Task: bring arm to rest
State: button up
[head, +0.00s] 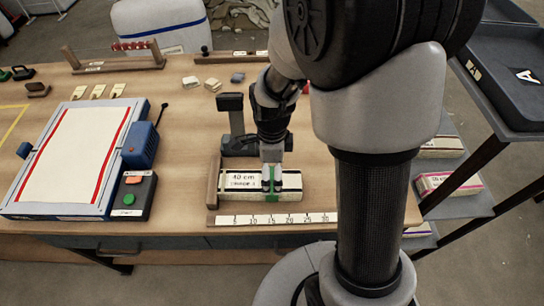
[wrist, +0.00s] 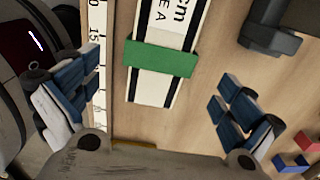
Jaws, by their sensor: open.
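My gripper (head: 272,158) is over the worktable (head: 180,195), above a folded white cloth bundle (head: 235,184). The bundle has black edges, a "40 cm" label and a green band (head: 271,193) around it. In the wrist view, the two blue-padded fingers of my gripper (wrist: 155,100) are spread wide and nothing is between their pads. The bundle (wrist: 150,88) with its green band (wrist: 160,58) lies on the wood beyond the fingers, apart from them. How high my gripper is above it I cannot tell exactly.
A ruler strip (head: 275,218) lies in front of the bundle. A dark upright tool (head: 238,135) stands close behind it. At left are a board with a white sheet (head: 75,150) and a button box (head: 130,195). Small blocks (head: 205,84) lie at the back. A dark tray (head: 515,85) is at right.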

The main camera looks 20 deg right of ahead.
jog(key=s+r+n+t, duration=0.1)
jog(key=s+r+n, duration=0.2)
jog(key=r+n, duration=0.35)
jog(key=s+r+n+t, duration=0.1)
jog(key=s+r+n, duration=0.25)
jog(key=r, duration=0.65)
jog(key=s+r+n+t, duration=0.2)
jog(key=s+r+n, duration=0.2)
jog(key=s+n, duration=0.4)
jog(key=n, duration=0.4)
jog(key=shift+s+a+r+t, duration=0.15)
jog(key=shift+a+r+t, duration=0.05)
jog(key=shift+a+t, duration=0.1)
jog(key=shift+c, duration=0.6)
